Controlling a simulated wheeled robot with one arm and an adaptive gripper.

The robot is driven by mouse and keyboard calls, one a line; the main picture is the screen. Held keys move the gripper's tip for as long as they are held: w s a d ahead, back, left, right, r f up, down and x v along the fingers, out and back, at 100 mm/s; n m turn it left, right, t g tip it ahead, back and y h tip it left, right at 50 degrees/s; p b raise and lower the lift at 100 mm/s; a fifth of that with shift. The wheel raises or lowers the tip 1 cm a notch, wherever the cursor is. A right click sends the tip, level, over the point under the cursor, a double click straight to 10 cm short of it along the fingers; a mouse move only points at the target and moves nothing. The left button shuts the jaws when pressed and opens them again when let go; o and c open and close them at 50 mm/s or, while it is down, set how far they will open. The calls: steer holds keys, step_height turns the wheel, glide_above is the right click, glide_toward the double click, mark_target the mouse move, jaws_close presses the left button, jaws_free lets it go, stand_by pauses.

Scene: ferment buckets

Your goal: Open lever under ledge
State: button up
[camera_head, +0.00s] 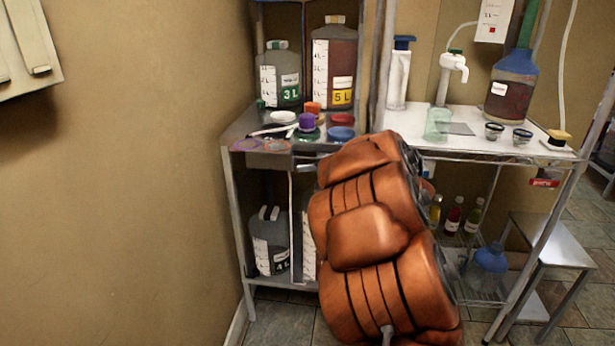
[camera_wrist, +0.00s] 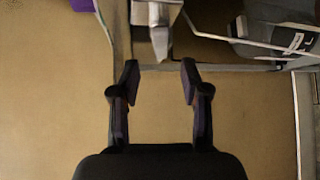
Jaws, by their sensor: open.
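In the wrist view my gripper (camera_wrist: 159,80) is open, with its two dark fingers apart and nothing between them. A grey lever-like piece (camera_wrist: 159,38) hangs from a grey block at the top of that view, just beyond the fingertips and roughly centred between them. No contact shows. In the head view the ledge (camera_head: 240,131) is the front edge of the left shelf top, with a grey block (camera_head: 268,160) under it. My orange arm covers the shelf's right part and hides most of my gripper; only a grey bit shows by the ledge.
Colored caps and lids, such as a purple cap (camera_head: 307,122), lie on the ledge. A grey jug (camera_head: 269,243) stands on the shelf below; a jug also shows at the wrist view's top right (camera_wrist: 275,28). A white table (camera_head: 470,150) holds glassware.

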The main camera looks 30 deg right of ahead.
mark_target(309, 169)
steer(key=shift+w+a+f, duration=0.15)
steer(key=shift+w+f, duration=0.1)
steer(key=shift+w, duration=1.05)
steer(key=shift+w+a+f, duration=0.1)
steer(key=shift+w+f, duration=0.15)
steer(key=shift+w, duration=1)
steer(key=shift+w+a+f, duration=0.15)
steer(key=shift+w+f, duration=0.1)
steer(key=shift+w, duration=1.05)
jaws_close()
